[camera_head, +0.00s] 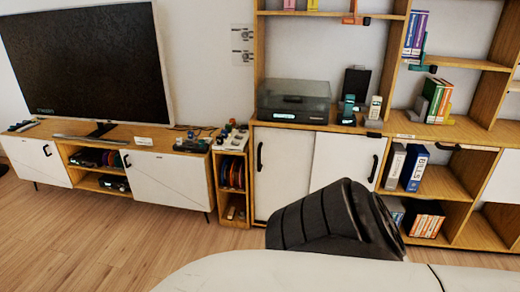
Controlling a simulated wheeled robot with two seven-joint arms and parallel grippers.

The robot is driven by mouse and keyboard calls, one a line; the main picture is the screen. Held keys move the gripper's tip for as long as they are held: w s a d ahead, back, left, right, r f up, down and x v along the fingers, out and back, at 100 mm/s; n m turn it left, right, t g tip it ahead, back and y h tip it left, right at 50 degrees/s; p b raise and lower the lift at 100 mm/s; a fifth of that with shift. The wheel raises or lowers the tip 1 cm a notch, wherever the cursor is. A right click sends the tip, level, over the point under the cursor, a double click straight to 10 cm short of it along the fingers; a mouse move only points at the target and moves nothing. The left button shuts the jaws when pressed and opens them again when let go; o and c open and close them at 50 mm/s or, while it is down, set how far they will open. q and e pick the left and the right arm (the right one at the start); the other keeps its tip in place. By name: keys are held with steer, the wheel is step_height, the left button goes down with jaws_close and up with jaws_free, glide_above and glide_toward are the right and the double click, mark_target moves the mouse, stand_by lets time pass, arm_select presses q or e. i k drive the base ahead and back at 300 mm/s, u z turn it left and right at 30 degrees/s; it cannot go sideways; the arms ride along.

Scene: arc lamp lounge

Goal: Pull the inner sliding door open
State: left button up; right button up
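A low wooden cabinet under the bookshelf has two white sliding doors side by side. The left door (287,165) has a black vertical handle (260,157) near its left edge. The right door (343,160) has a black handle (373,168) near its right edge. Both doors cover their openings, and I cannot tell which one runs behind the other. A dark ribbed part of my own body hides the lower part of the right door and some of the left one. Neither of my grippers shows in this view.
A printer-like box (294,100) and small devices stand on the cabinet top. Open shelves with binders (414,168) adjoin it on the right. A TV stand (165,177) with a large television (85,65) is on the left. The wooden floor (120,245) at left is clear.

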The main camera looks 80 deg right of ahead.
mark_target(284, 158)
steer(key=z, duration=2.4)
steer(key=i, duration=0.4)
steer(key=u, duration=1.05)
steer(key=i, duration=1.1)
steer(key=z, duration=0.35)
steer(key=i, duration=1.2)
steer(key=z, duration=0.9)
